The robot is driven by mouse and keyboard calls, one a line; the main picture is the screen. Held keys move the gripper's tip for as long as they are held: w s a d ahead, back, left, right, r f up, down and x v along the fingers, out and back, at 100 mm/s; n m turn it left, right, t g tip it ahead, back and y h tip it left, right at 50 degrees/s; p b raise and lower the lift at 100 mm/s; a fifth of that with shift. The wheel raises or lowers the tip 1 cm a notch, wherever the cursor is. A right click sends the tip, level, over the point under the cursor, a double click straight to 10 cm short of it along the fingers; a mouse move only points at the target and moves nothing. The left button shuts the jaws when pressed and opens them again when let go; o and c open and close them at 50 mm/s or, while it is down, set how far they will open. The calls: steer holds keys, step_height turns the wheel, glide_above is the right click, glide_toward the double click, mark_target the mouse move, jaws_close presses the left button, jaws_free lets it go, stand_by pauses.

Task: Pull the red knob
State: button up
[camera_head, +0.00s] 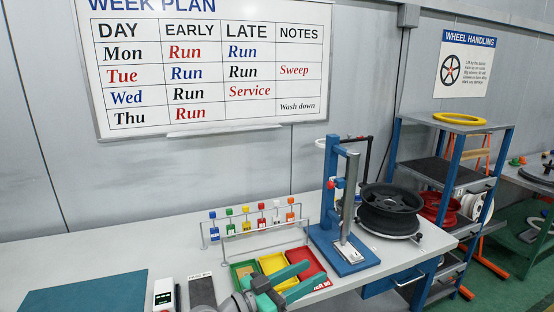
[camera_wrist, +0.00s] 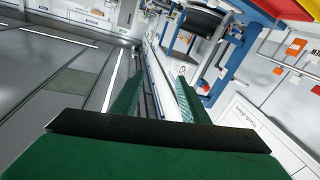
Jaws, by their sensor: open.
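A small red knob (camera_head: 331,185) sits on the blue upright of a bench stand (camera_head: 331,150), beside its grey slanted column. A small red spot (camera_wrist: 205,88) beside blue frame parts in the wrist view may be the same knob; I cannot be sure. My gripper (camera_head: 316,273) has green fingers and is open and empty, low over the bench in front of the stand. It is below and to the left of the knob in the head view, apart from it. The wrist view shows both fingers (camera_wrist: 160,77) apart with nothing between them.
Green, yellow and red trays (camera_head: 272,263) lie just behind my gripper. A wire rack (camera_head: 262,222) with coloured tags stands behind them. A black wheel (camera_head: 391,205) sits right of the stand. A dark teal mat (camera_head: 85,294) lies at the bench's left.

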steer(key=s+a+f+n+t+y, duration=0.1)
steer(key=s+f+n+t+y, duration=0.2)
steer(key=f, duration=0.6)
steer(key=f+n+t+y, duration=0.1)
steer(key=f+n+y, duration=0.3)
steer(key=f, duration=0.5)
steer(key=s+a+f+n+t+y, duration=0.1)
steer(key=s+f+n+y, duration=0.1)
steer(key=s+f, duration=0.35)
steer(key=s+a+f+n+y, duration=0.2)
steer(key=s+f+n, duration=0.1)
steer(key=s+f, duration=0.25)
steer(key=s+a+f+y, duration=0.1)
steer(key=s+f+y, duration=0.1)
steer(key=s, duration=0.6)
steer(key=s+a+f+y, duration=0.2)
steer(key=s, duration=0.5)
steer(key=s+r+m, duration=0.1)
steer(key=s+r, duration=0.2)
steer(key=s, duration=0.3)
steer(key=s+r+m, duration=0.1)
steer(key=s+r, duration=0.3)
steer(key=s, duration=0.3)
steer(key=shift+s+m+t+y, duration=0.25)
steer(key=shift+m+t+y, duration=0.05)
